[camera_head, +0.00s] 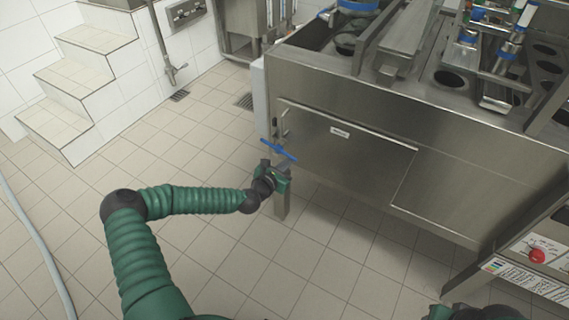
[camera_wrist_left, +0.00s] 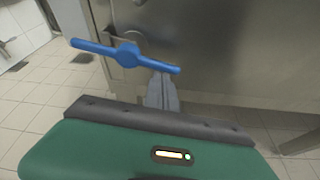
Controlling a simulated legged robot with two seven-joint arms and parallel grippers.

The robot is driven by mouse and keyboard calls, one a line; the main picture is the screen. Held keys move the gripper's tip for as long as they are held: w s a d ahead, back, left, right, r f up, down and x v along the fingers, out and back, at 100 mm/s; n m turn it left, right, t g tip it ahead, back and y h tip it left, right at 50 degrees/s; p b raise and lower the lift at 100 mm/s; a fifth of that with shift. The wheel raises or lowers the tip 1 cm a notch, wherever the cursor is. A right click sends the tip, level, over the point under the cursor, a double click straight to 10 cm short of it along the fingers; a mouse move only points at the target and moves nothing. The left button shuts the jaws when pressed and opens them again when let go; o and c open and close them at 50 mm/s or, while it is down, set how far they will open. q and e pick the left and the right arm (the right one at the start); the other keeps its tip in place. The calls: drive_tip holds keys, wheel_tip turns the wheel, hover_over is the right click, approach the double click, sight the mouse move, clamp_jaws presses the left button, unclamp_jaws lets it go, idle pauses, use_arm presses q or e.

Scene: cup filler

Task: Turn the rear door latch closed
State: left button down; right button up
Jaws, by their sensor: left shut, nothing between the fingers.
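The rear door latch is a blue two-armed handle (camera_head: 278,149) at the left end of the steel machine, beside the door panel (camera_head: 345,155). In the left wrist view the blue handle (camera_wrist_left: 127,55) lies slightly tilted, its right end lower than its left. My left gripper (camera_head: 281,168) is just below the handle in the head view. In the left wrist view its shut grey fingers (camera_wrist_left: 162,92) point up toward the right arm of the handle, with nothing between them. I cannot tell whether they touch it. My right gripper is not clearly visible.
The steel machine (camera_head: 420,130) fills the right side, with a leg (camera_head: 282,203) below the latch. A control panel with a red button (camera_head: 537,256) is at the lower right. Tiled steps (camera_head: 75,85) stand at the left. The tiled floor between is clear.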

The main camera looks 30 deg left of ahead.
use_arm(q)
drive_tip(key=shift+d+r+n+h, duration=0.15)
drive_tip(key=shift+r+n+h, duration=0.3)
drive_tip(key=shift+n, duration=0.35)
use_arm(e)
drive_tip(key=shift+r, duration=0.3)
